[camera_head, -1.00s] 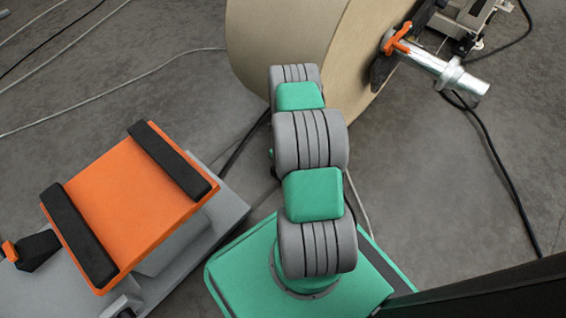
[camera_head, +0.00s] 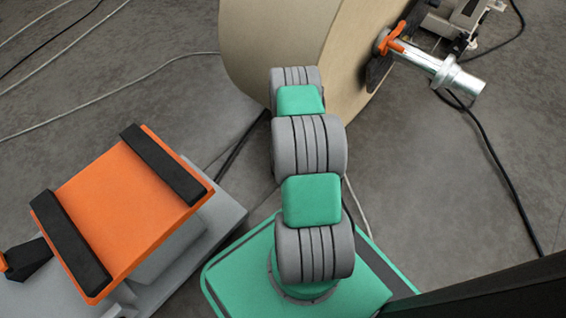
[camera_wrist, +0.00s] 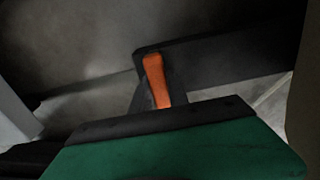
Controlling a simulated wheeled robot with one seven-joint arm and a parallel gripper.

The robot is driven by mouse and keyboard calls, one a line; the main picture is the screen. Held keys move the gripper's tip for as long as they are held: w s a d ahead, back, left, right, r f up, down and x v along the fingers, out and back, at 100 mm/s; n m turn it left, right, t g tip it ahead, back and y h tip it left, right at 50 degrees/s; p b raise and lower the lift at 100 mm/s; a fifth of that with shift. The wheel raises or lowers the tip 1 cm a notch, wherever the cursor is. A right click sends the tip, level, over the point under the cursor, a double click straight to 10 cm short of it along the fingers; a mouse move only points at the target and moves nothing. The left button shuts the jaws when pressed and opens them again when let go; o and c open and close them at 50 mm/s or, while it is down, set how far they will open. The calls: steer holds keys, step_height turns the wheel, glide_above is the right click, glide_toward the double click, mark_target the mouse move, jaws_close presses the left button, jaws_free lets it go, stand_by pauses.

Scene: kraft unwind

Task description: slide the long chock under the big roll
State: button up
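The big roll (camera_head: 290,45) is a wide tan cylinder at the top of the head view, on a bright metal shaft (camera_head: 440,70) with an orange clamp (camera_head: 392,40). My arm reaches up to its lower left side, and its far end is hidden behind my own links. A tan surface at the right edge of the wrist view (camera_wrist: 304,110) looks like the roll. A dark green block with a black strip fills the bottom of the wrist view. An orange upright piece (camera_wrist: 156,80) stands behind it. I cannot clearly pick out the long chock or my fingertips.
An orange platform (camera_head: 120,215) with two black pads sits on a grey base at the lower left. Thin cables (camera_head: 110,90) cross the floor on the left, and a black cable (camera_head: 495,150) runs down the right. Open floor lies between platform and roll.

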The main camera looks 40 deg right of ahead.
steer(key=o, duration=0.5)
steer(key=shift+o, duration=0.2)
step_height(320, 180, up, 8)
steer(key=p, duration=0.3)
steer(key=shift+p, duration=0.4)
